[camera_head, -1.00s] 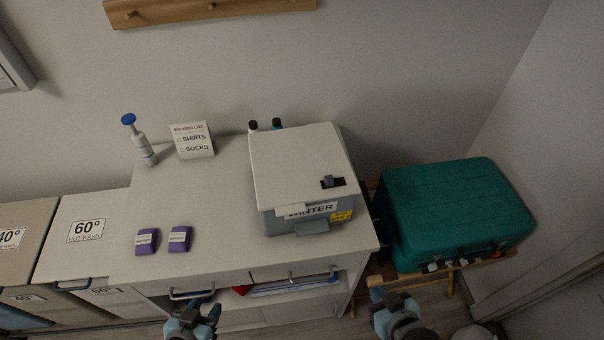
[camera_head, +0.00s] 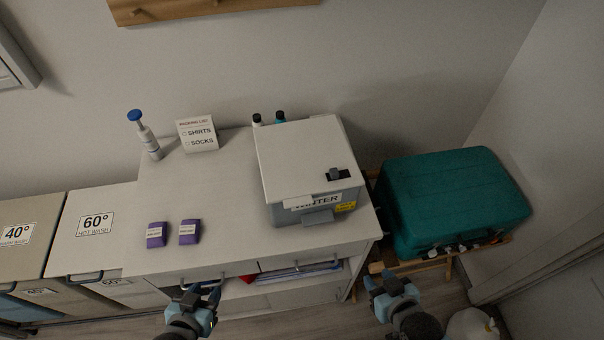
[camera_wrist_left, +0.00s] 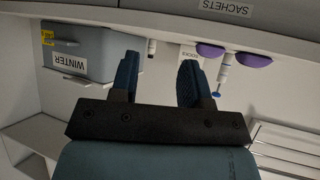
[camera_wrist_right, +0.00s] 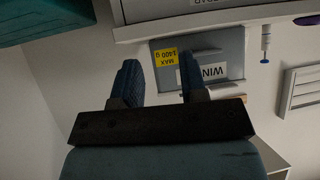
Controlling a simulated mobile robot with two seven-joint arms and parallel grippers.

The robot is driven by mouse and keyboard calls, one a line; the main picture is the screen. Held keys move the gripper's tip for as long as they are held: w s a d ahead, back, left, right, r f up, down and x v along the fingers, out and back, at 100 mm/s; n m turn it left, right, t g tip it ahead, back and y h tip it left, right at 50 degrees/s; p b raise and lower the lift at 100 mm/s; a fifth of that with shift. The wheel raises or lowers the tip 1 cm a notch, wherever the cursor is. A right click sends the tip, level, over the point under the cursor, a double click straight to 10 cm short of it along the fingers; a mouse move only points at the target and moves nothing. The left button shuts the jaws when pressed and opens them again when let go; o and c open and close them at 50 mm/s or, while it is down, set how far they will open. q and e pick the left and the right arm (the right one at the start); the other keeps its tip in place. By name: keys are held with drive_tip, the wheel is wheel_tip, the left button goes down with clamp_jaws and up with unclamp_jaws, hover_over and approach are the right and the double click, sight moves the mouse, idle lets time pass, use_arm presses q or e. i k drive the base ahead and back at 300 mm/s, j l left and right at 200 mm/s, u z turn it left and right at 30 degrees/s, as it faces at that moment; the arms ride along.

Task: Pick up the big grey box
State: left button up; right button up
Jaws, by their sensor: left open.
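The big grey box (camera_head: 312,160) has a pale lid, a WINTER label and a yellow sticker. It stands on the right end of the white counter. It also shows upside down in the left wrist view (camera_wrist_left: 88,42) and the right wrist view (camera_wrist_right: 222,52). My left gripper (camera_head: 203,294) is open and empty in front of the counter's drawers, left of the box. My right gripper (camera_head: 386,285) is in front of the counter's right end, right of the box. Its fingers are apart with nothing seen between them. Both grippers are clear of the box.
Two purple sachets (camera_head: 157,234), a blue-topped pump bottle (camera_head: 146,137) and a packing list card (camera_head: 197,135) are on the counter (camera_head: 225,195). Two small bottles stand behind the box. A teal suitcase (camera_head: 452,198) rests on a wooden stand at right. Laundry bins stand at left.

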sight(325, 206)
drive_tip(key=j+z, duration=0.2)
drive_tip(key=j, duration=0.5)
drive_tip(key=j+z, duration=0.2)
drive_tip(key=j, duration=0.5)
drive_tip(key=k+j+z, duration=0.15)
drive_tip(key=j, duration=0.55)
